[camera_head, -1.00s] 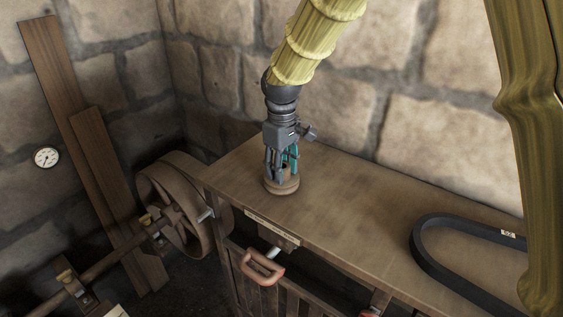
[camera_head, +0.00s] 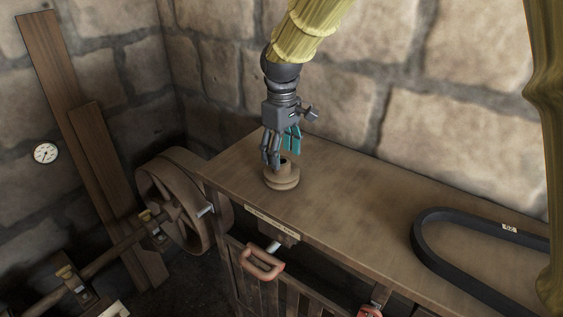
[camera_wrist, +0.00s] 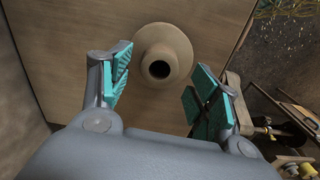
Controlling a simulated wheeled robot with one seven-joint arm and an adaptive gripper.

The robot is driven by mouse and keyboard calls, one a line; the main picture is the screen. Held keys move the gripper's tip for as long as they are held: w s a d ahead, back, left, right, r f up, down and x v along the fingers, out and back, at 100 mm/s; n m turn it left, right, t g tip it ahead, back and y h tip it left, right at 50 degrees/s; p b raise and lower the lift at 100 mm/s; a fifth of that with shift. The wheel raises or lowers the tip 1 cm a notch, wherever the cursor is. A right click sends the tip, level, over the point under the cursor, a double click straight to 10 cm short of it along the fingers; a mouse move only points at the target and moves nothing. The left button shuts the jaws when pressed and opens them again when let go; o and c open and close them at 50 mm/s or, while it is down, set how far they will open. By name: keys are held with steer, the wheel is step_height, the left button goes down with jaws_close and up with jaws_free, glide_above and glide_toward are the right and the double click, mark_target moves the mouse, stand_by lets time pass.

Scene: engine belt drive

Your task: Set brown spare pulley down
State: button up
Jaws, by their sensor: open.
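The brown spare pulley (camera_head: 282,177) stands upright on the wooden bench top (camera_head: 345,205), near its left end. In the wrist view the pulley (camera_wrist: 174,47) shows its round flange and the dark bore in its hub. My gripper (camera_head: 281,148) is just above the pulley, pointing down. Its teal-padded fingers are spread apart and empty. In the wrist view the gripper (camera_wrist: 160,92) has its fingers on either side of and short of the pulley, with clear space between them and it.
A black belt (camera_head: 425,240) with a small tag lies on the right of the bench. A large wheel (camera_head: 160,190) on a shaft stands left of the bench. The stone wall is close behind.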

mark_target(282, 161)
step_height(282, 161, up, 9)
steer(key=b, duration=0.1)
steer(key=shift+b, duration=0.35)
